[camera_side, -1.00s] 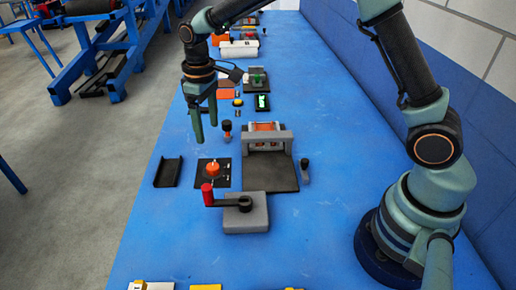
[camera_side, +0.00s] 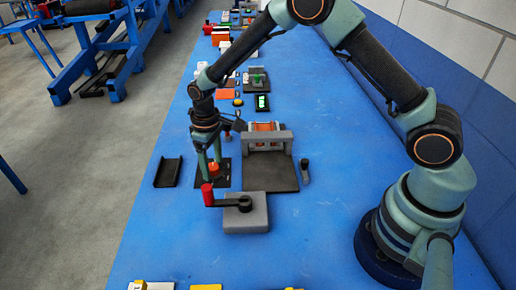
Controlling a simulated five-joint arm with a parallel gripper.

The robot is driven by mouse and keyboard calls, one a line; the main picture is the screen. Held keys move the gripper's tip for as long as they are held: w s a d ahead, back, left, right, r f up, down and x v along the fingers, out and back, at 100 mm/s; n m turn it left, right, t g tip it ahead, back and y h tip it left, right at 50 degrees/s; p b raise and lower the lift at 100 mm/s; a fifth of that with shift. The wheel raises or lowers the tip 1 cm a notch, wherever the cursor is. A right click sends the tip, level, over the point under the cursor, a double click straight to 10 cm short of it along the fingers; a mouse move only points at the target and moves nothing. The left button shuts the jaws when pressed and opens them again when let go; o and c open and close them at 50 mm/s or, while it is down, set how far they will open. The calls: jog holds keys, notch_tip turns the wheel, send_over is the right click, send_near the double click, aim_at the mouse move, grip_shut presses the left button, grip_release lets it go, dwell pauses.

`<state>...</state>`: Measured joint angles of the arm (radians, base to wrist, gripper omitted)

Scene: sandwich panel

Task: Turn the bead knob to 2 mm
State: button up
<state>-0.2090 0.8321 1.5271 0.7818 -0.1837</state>
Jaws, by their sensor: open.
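The orange-red knob (camera_side: 214,171), which I take to be the bead knob, stands on a small black plate (camera_side: 222,181) left of the grey machine. No scale marking on it is legible at this size. My gripper (camera_side: 210,165) points down over the plate. Its two greenish fingers are apart at the knob, one to its left and one above and behind it in the picture. I cannot tell whether either finger touches the knob. My gripper hides part of the plate and the far side of the knob.
A red-handled crank (camera_side: 208,195) on a grey block (camera_side: 256,216) stands close in front of the knob. The grey machine (camera_side: 285,143) with a dark bed is to the right. A black channel tray (camera_side: 168,172) lies to the left.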

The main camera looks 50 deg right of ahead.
grip_shut()
jog(key=shift+m, duration=0.4)
jog(key=m, duration=0.5)
jog(key=shift+m, duration=0.3)
jog(key=m, duration=0.5)
jog(key=shift+w, duration=0.1)
jog(key=shift+m, duration=0.4)
grip_release()
